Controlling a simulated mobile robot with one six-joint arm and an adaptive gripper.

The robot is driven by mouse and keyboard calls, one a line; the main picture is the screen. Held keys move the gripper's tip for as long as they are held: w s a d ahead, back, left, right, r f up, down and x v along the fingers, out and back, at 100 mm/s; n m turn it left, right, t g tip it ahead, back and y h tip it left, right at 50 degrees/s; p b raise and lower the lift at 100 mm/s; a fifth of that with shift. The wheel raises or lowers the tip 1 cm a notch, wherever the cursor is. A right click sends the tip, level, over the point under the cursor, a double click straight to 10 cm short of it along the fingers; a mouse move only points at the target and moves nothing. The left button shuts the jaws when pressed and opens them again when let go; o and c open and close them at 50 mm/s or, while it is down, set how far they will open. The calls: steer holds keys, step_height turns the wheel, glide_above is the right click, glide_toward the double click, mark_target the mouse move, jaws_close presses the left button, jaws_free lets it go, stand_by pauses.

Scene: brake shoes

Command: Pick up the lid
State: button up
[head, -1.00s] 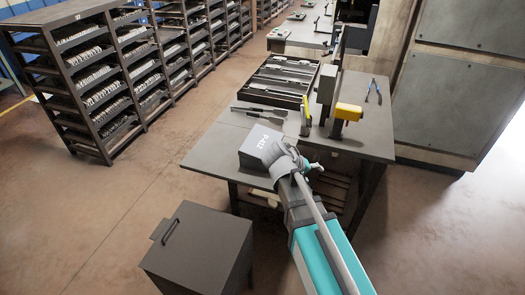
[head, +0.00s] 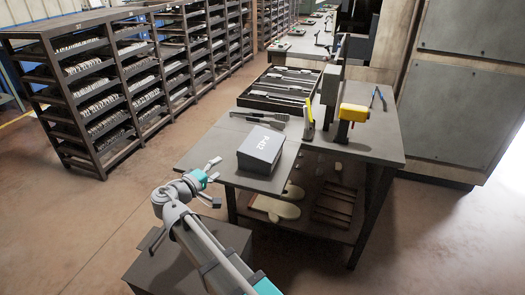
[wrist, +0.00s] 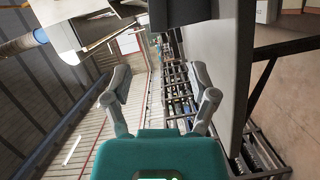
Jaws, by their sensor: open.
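A dark grey bin with a flat lid (head: 222,233) and a handle (head: 157,240) stands on the floor at the bottom of the head view. My arm crosses in front of the lid and hides part of it. My gripper (head: 217,182) is above and beyond the lid, beside the left edge of the table, with its fingers spread and nothing between them. The open fingers also show in the wrist view (wrist: 160,78), where I cannot make out the lid.
A work table (head: 215,150) carries a grey labelled box (head: 262,148), a tray of tools (head: 264,102) and a yellow-headed device (head: 354,113). Shelving racks (head: 95,105) line the left. The floor between the racks and table is clear.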

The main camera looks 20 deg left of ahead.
mark_target(240, 149)
steer(key=shift+s+a+y, duration=0.3)
steer(key=shift+s+a, duration=0.05)
steer(key=shift+a, duration=0.25)
steer(key=shift+w, duration=0.15)
steer(key=shift+r+x, duration=0.1)
steer(key=shift+x, duration=2)
steer(key=shift+r+x, duration=0.15)
steer(key=shift+x, duration=1.95)
steer(key=shift+w+d, duration=0.1)
steer(key=shift+b+x, duration=0.3)
steer(key=shift+x, duration=2.25)
steer(key=shift+r, duration=0.1)
jaws_close()
